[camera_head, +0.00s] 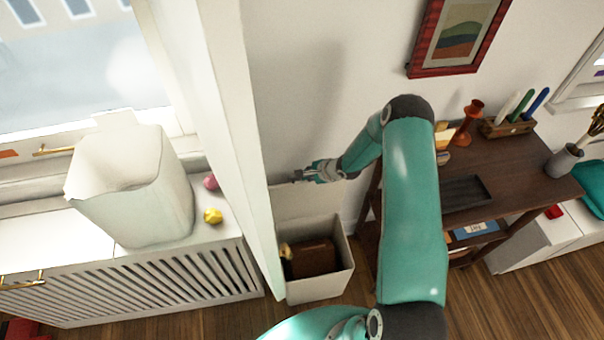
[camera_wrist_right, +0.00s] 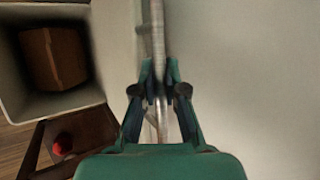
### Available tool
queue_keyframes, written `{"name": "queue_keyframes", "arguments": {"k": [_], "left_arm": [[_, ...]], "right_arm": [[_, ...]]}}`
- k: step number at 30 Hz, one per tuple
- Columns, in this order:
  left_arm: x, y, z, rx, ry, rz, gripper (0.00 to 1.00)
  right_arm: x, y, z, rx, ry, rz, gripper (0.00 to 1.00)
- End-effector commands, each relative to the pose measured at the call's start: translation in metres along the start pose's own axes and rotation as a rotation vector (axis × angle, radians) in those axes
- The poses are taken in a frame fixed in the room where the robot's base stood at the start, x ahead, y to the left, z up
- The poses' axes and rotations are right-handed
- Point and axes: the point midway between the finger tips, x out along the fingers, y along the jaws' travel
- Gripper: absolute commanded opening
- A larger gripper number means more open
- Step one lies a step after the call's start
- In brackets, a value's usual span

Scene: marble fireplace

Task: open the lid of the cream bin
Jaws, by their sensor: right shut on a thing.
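The cream bin (camera_head: 344,276) stands on the floor against the wall, its mouth open with a brown box-like thing inside. Its pale lid (camera_head: 306,204) stands raised at the back of the bin. My right gripper (camera_head: 297,177) is at the lid's upper edge. In the right wrist view my right gripper (camera_wrist_right: 160,97) is shut on the lid (camera_wrist_right: 158,35), which appears as a thin edge-on panel. The open bin (camera_wrist_right: 88,101) with its brown contents shows at left there. My left gripper is not in view.
A tall white panel (camera_head: 225,110) rises close left of the bin and hides part of it. A dark wooden shelf table (camera_head: 500,165) stands to the right. A white container (camera_head: 140,195) sits on the slatted cabinet at left. Wooden floor in front is clear.

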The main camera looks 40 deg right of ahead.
Motion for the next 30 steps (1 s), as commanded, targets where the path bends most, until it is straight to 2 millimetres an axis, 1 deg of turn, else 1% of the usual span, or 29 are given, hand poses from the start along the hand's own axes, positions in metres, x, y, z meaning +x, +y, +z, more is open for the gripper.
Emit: {"name": "queue_keyframes", "arguments": {"k": [1,7,8,12,23,26,30], "left_arm": [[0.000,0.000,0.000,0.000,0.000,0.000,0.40],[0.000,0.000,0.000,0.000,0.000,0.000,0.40],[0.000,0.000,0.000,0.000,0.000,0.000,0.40],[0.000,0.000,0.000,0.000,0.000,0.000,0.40],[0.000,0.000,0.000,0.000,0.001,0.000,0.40],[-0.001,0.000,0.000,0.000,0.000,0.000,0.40],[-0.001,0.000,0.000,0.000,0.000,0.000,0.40]], "right_arm": [[0.000,-0.001,-0.007,0.010,0.015,0.002,0.00],[0.004,-0.002,0.001,0.000,0.007,0.007,0.00],[0.004,-0.002,0.002,-0.001,0.006,0.008,0.14],[0.006,-0.002,0.005,-0.006,0.001,0.009,0.37],[0.005,-0.002,0.009,-0.011,-0.005,0.011,0.37],[-0.001,-0.003,0.009,-0.011,-0.004,0.010,0.37],[-0.020,-0.003,0.008,-0.010,-0.003,0.009,0.37]]}}
